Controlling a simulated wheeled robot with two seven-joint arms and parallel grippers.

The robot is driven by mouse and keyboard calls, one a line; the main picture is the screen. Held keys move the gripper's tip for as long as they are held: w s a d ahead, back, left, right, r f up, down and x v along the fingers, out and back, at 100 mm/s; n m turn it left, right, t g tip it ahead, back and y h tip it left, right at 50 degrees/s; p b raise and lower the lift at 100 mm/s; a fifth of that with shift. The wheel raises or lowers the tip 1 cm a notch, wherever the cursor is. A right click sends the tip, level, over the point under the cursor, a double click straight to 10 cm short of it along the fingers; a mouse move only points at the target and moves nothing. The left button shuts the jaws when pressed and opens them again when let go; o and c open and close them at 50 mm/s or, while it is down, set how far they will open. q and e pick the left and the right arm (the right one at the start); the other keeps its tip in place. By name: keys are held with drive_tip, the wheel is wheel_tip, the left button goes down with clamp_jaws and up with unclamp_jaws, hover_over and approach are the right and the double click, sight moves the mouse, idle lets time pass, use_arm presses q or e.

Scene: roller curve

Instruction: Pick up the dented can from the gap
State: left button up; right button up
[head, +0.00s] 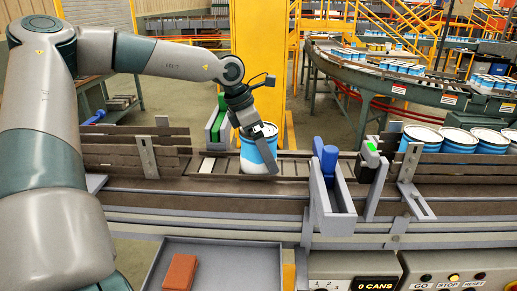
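A white and blue can (247,158) stands upright on the roller conveyor (210,168), in a stretch between the side rails. No dent can be made out on the side that shows. My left gripper (262,140) reaches down over the can from above, with a dark finger across its upper front. The other finger is hidden, so I cannot tell whether the gripper is closed on the can. My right gripper is not in view.
A grey bracket with a blue handle (326,158) stands right of the can. Several similar cans (458,140) queue farther right. A tray (222,255) in front holds a red brick (180,272). A control panel (440,272) is at lower right.

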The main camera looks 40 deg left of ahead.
sight(267, 136)
use_arm(q)
drive_tip(key=c, duration=1.3)
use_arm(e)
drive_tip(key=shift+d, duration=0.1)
use_arm(q)
drive_tip(key=shift+r, duration=0.2)
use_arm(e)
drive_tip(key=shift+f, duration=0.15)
